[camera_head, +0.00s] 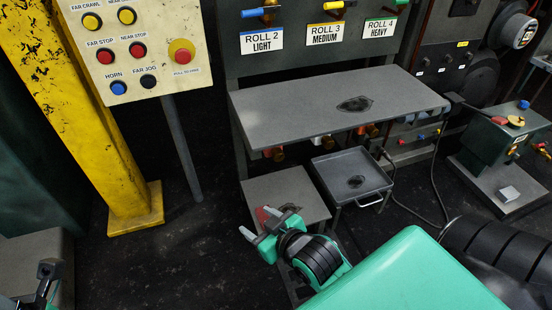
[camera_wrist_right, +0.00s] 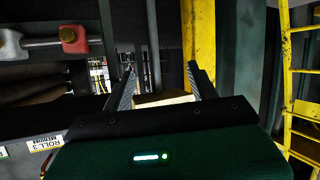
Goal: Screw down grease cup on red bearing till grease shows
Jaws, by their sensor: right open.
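My right gripper (camera_head: 268,222) is open and empty, above a low grey stand at lower centre. In the right wrist view its fingers (camera_wrist_right: 163,82) stand apart, with a tan surface visible beyond them. A dark gripper, apparently my left (camera_head: 45,282), shows at the lower left edge; its jaws are unclear. Small red parts with brass-coloured pieces (camera_head: 273,154) show under the grey shelf; I cannot tell whether one is the red bearing with its grease cup. A red block (camera_wrist_right: 73,40) sits on a rod in the right wrist view. No grease can be made out.
The grey shelf (camera_head: 300,108) bears a dark patch. Below are the low stand (camera_head: 285,184) and a grey tray (camera_head: 352,171). A yellow post (camera_head: 85,120) and button panel (camera_head: 140,50) stand left. A green unit (camera_head: 490,142) with coloured caps and a cable lies right.

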